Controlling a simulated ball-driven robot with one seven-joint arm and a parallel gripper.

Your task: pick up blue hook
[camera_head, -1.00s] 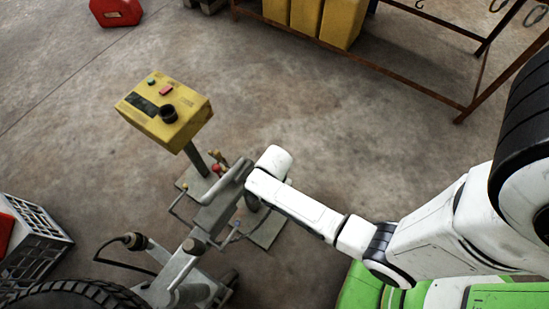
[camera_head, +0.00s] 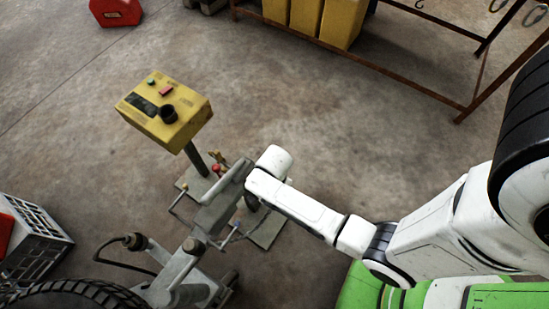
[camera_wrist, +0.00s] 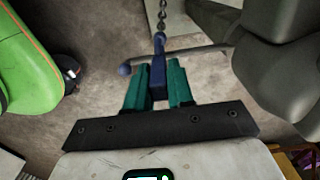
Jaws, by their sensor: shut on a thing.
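The blue hook (camera_wrist: 158,72) shows in the wrist view, with a chain (camera_wrist: 162,14) running up from its top end. My gripper (camera_wrist: 158,84) has teal fingers on both sides of the blue hook's shank and is shut on it. A thin grey bar with a rounded blue-grey end (camera_wrist: 125,70) crosses behind the hook. In the head view the hook and my fingertips are hidden behind my white wrist.
A grey metal machine (camera_head: 215,208) stands close beside my wrist. A yellow control box (camera_head: 165,112) on a post rises behind it. A tyre (camera_head: 75,294) and a crate (camera_head: 38,245) are at lower left. Open concrete floor lies beyond, before a rusty rack (camera_head: 400,80).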

